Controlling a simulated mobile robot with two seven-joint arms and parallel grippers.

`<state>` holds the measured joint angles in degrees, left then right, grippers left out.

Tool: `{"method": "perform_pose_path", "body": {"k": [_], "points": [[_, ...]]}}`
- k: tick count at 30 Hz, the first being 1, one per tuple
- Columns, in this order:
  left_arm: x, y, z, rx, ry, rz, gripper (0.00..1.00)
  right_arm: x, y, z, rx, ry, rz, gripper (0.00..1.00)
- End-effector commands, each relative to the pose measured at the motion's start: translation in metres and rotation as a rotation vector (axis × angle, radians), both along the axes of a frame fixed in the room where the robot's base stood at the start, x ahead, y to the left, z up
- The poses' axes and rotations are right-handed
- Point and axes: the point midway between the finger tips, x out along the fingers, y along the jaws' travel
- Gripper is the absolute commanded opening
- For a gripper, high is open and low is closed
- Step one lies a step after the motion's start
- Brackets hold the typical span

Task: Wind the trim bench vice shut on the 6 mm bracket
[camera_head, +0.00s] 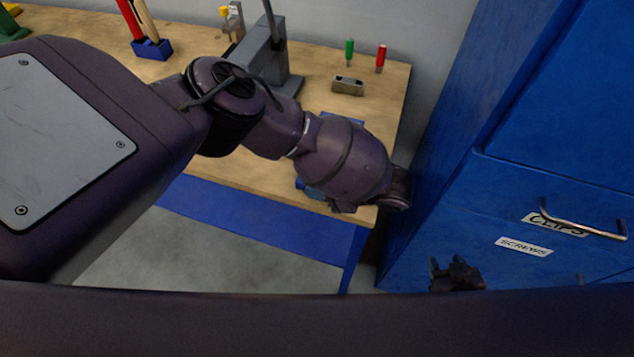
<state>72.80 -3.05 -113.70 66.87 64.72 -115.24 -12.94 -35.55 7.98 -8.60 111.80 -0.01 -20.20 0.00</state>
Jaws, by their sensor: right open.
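A blue part (313,191) shows at the front edge of the bench, below my left forearm. It looks like part of the vice, but my arm covers most of it. I cannot make out its jaws, its handle or a bracket in it. My left arm comes in from the left and crosses over the bench. Its gripper is hidden behind the wrist. My right gripper (452,269) is small and dark at the bottom, right of centre. It is open, apart from the bench, in front of the blue cabinet.
The wooden bench (390,110) holds a grey press-like stand (268,65), a small grey slotted block (347,86), and green (349,52) and red (381,58) handled tools. A blue cabinet (470,215) with labelled drawers stands close on the right. Grey floor shows below the bench.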

Motion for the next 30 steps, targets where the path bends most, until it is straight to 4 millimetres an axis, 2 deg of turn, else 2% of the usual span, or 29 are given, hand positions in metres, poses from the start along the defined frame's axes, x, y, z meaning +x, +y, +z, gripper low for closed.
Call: {"method": "perform_pose_path", "body": {"k": [18,19,24,30], "points": [[-0.0014,-0.0007,-0.0018,0.03,-0.01,0.0,0.0,0.0022,0.0004,0.0024,0.0,-0.007,0.002,0.49],[-0.0014,-0.0007,-0.0018,0.03,-0.01,0.0,0.25,0.0022,0.0004,0.0024,0.0,-0.007,0.002,0.49],[-0.0011,-0.0006,-0.0013,0.031,-0.01,0.0,0.49,0.0022,0.0004,0.0024,0.0,-0.007,0.002,0.49],[-0.0007,-0.0005,-0.0009,0.032,-0.011,0.0,0.49,0.0022,0.0003,0.0026,-0.001,-0.007,0.001,0.49]]}}
